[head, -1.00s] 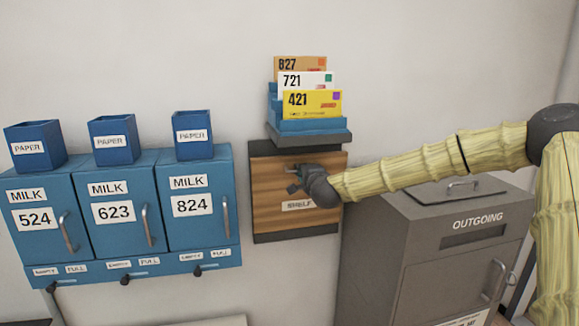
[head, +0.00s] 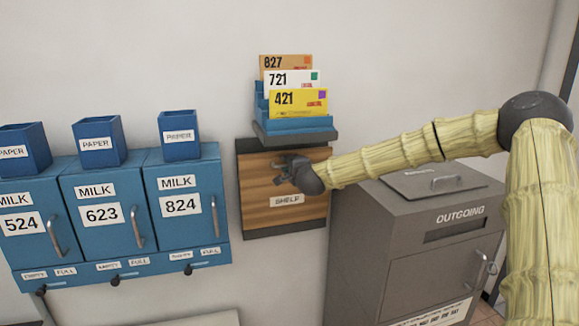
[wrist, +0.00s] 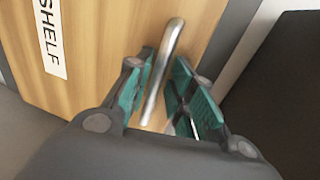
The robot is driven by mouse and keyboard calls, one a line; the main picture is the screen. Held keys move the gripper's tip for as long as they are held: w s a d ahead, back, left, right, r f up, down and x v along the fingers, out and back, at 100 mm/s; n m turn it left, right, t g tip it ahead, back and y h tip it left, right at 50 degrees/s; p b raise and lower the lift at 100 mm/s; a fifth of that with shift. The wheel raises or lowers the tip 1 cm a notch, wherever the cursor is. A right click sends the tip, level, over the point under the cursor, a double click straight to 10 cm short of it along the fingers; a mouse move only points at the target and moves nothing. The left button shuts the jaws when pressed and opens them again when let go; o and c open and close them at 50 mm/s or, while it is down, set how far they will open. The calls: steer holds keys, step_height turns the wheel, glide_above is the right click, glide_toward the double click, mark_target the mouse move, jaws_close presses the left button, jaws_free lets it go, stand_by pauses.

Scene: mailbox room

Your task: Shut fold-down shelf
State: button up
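The fold-down shelf (head: 254,205) is a wooden panel labelled SHELF on the wall, between a dark top ledge and a dark bottom edge. It stands upright and looks flat against its frame. In the wrist view, the wood panel (wrist: 110,55) fills the upper left, with a metal bar handle (wrist: 166,65) on it. My gripper (head: 281,172) is at the panel's upper middle, above the label. In the wrist view, the green-padded fingers of my gripper (wrist: 166,90) are apart, one on each side of the handle. I cannot tell whether they touch it.
A blue letter holder (head: 300,126) with several numbered envelopes stands on the dark ledge above. Blue MILK boxes (head: 188,232) with paper bins hang at left. A grey OUTGOING box (head: 370,255) stands at right, below my arm.

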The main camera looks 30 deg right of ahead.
steer(key=shift+f, duration=0.1)
stand_by(0.3)
steer(key=shift+s, duration=0.1)
steer(key=shift+s+a, duration=0.1)
steer(key=shift+s, duration=0.1)
steer(key=v, duration=1.1)
steer(key=shift+s, duration=0.15)
